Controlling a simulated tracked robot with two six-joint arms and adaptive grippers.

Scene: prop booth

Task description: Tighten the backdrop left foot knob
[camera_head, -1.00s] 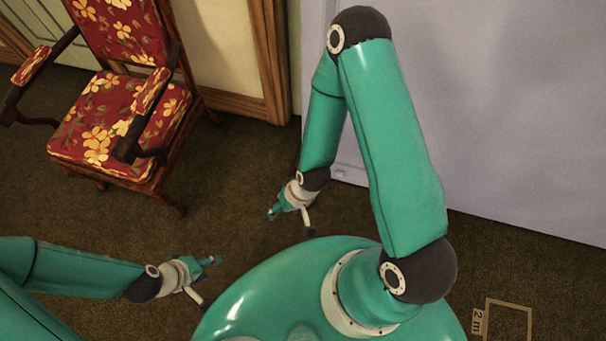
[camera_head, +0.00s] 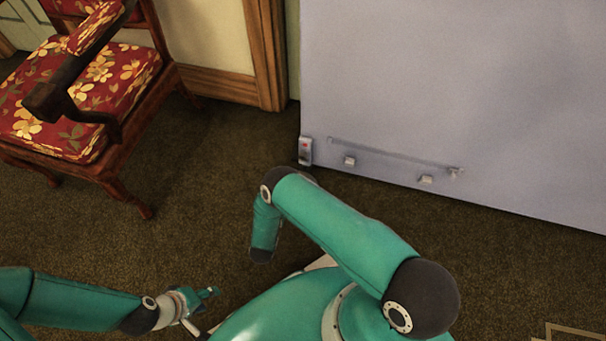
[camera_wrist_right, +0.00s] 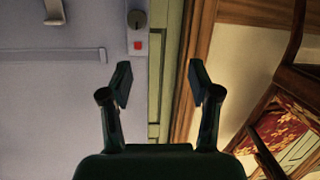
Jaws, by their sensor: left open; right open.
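The backdrop (camera_head: 450,85) is a pale lavender-grey panel standing on the carpet. At its lower left corner is a small grey fitting (camera_head: 305,151) with a red mark. In the right wrist view this fitting shows a dark round knob (camera_wrist_right: 137,19) and a red square. My left gripper (camera_head: 207,308) is open and empty, low in the head view, away from the backdrop.
A red floral armchair (camera_head: 75,105) stands at the left. Small brackets (camera_head: 425,179) and a thin bar (camera_head: 395,158) sit low on the backdrop. Bare carpet (camera_head: 215,190) lies between chair and backdrop. A tan floor marking (camera_head: 570,332) shows at the lower right.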

